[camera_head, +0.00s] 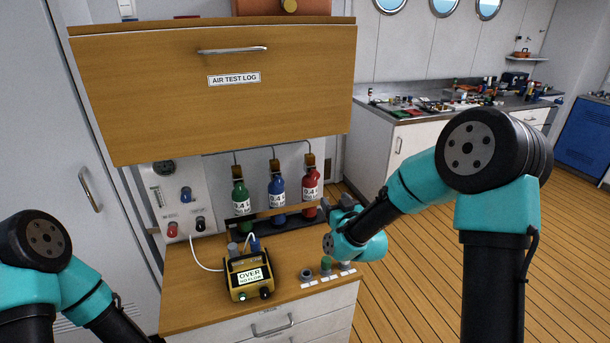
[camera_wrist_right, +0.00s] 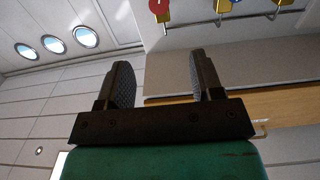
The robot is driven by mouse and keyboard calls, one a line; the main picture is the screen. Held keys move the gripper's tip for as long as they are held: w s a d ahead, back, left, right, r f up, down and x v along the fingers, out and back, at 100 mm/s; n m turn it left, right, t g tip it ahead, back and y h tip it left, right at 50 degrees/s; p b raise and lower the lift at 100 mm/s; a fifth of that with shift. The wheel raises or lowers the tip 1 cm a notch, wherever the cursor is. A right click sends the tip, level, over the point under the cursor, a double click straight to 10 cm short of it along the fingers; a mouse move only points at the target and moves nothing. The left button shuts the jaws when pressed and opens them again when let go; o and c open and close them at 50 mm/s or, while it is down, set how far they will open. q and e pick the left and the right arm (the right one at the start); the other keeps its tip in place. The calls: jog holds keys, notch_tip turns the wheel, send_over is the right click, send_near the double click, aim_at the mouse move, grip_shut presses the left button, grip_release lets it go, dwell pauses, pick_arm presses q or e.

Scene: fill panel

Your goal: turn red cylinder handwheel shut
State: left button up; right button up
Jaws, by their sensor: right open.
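The red cylinder (camera_head: 311,182) stands upright at the right end of a row of three, behind a wooden rail under the wooden cabinet. Its brass valve (camera_head: 309,160) sits on top; the handwheel is hard to make out there. In the right wrist view a red round handwheel (camera_wrist_right: 159,6) on a brass valve shows at the top edge, partly cut off. My right gripper (camera_head: 336,204) is just right of and in front of the red cylinder's lower part, below the valve. Its jaws (camera_wrist_right: 160,82) are open and empty, apart from the handwheel. My left gripper is out of view.
Green (camera_head: 240,192) and blue (camera_head: 276,190) cylinders stand left of the red one. A yellow meter (camera_head: 247,275) reading "OVER" and small fittings (camera_head: 325,265) are on the wooden counter. The cabinet (camera_head: 200,100) overhangs the cylinders. Floor is clear at right.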

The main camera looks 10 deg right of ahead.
aim_at(316, 176)
jog(key=w, duration=0.5)
jog(key=w+a, duration=0.1)
jog(key=w, duration=1.1)
jog(key=shift+w+a+f, duration=0.1)
jog(key=shift+w+a, duration=0.05)
jog(key=shift+a, duration=0.2)
jog(key=c, duration=0.9)
